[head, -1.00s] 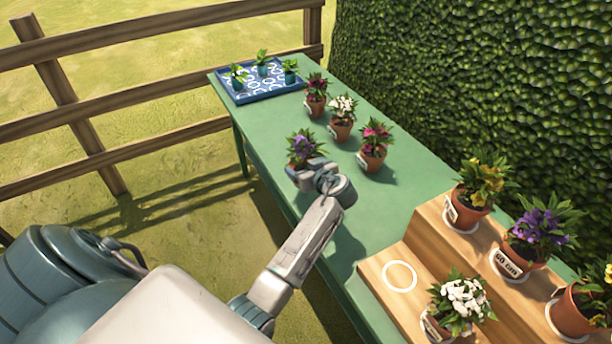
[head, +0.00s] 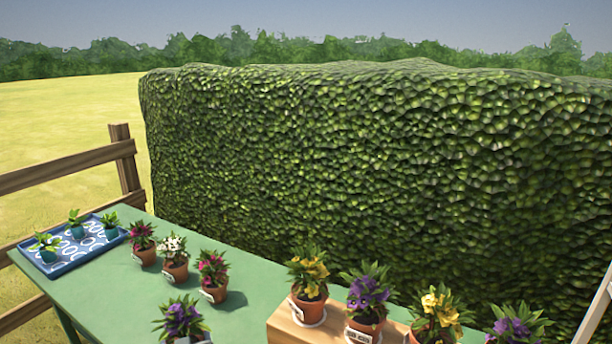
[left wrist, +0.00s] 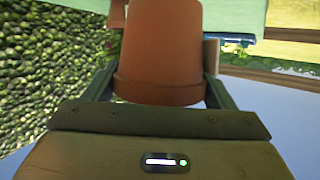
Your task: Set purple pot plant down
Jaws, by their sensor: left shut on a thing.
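The purple pot plant (head: 180,318) is at the bottom edge of the head view, over the near part of the green table; its pot is mostly cut off there. In the left wrist view its terracotta pot (left wrist: 160,50) fills the space between the fingers. My left gripper (left wrist: 160,72) is shut on this pot, with a finger on each side. I cannot tell whether the pot's base touches the table. My right gripper is in neither view.
Three potted plants, two red-pink (head: 142,243) (head: 212,275) and one white (head: 174,257), stand close behind the purple one. A blue tray (head: 75,262) with seedlings is at the far left. A wooden stand (head: 285,330) with yellow and purple plants is at right. A hedge (head: 370,150) runs behind.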

